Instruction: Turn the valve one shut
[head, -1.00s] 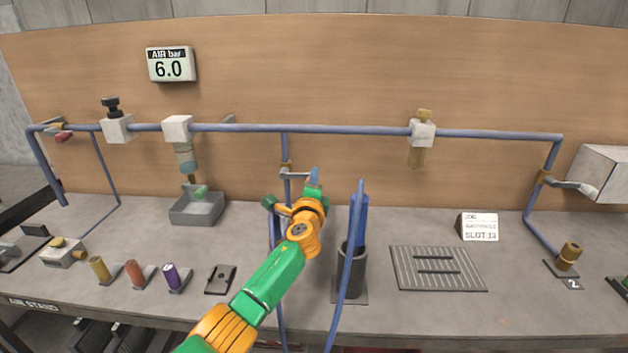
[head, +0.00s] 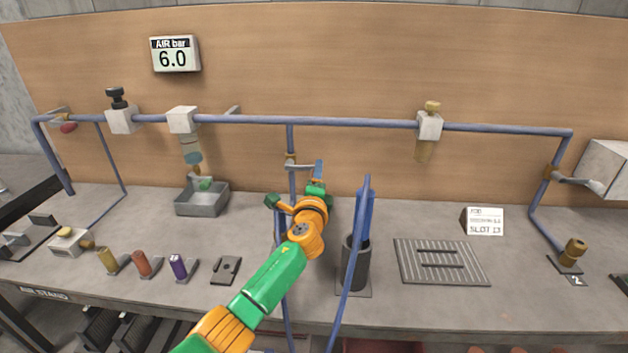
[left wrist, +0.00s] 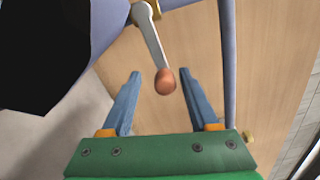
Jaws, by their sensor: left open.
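In the head view a valve (head: 290,162) sits on the middle drop pipe, with a grey lever reaching right towards my left gripper. Its number is not readable. My left gripper (head: 319,164) is beside the lever's end, and its fingers partly hide that end. In the left wrist view the grey lever (left wrist: 150,38) comes from a brass fitting on the blue pipe and ends in an orange-red knob (left wrist: 165,82). The knob appears between the open fingers of my left gripper (left wrist: 161,75), with gaps showing on both sides. My right gripper is not in view.
A blue pipe (head: 365,123) runs across the wooden back wall. A dark holder (head: 355,268) with blue rods stands right of my arm. A gauge (head: 175,54) reads 6.0. Another levered valve (head: 556,173) is at the far right. The bench front holds several small parts.

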